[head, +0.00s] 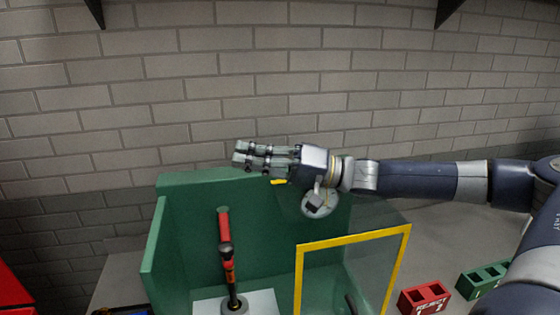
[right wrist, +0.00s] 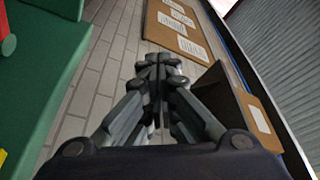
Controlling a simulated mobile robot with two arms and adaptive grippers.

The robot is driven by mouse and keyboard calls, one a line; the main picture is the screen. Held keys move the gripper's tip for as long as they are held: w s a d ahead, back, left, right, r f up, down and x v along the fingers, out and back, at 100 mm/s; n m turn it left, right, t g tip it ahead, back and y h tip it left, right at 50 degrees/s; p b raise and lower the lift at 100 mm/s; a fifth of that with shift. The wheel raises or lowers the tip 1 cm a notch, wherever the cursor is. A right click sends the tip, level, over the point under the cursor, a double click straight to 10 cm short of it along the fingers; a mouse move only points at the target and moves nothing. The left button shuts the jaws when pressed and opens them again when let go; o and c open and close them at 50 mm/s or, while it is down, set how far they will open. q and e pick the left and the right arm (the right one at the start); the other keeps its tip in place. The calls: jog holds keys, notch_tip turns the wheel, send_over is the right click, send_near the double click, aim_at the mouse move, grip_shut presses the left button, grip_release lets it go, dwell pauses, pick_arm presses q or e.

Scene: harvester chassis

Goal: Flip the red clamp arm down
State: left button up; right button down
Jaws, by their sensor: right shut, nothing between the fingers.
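The red clamp arm (head: 224,226) stands nearly upright in the head view, leaning slightly. It joins a black pivot and a red and black lower part above a pale plate (head: 262,302) inside the green fixture (head: 185,210). My right gripper (head: 240,153) is shut and empty. It points left above the fixture's back wall, higher than the top of the clamp arm and a little to its right. In the right wrist view its fingers (right wrist: 160,75) are together with nothing between them. My left gripper is not in view.
A yellow frame (head: 299,272) stands at the fixture's right front. A brick wall (head: 330,80) is behind. The right wrist view shows a brown board with papers (right wrist: 170,42).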

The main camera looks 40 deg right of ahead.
jog(key=s+d, duration=0.1)
jog(key=d, duration=0.1)
jog(key=s+d+f+b, duration=0.1)
jog(key=d, duration=0.1)
jog(key=d+f+b, duration=0.1)
jog(key=shift+s+d+f, duration=0.15)
jog(key=shift+s+d, duration=0.25)
jog(key=shift+a, duration=0.1)
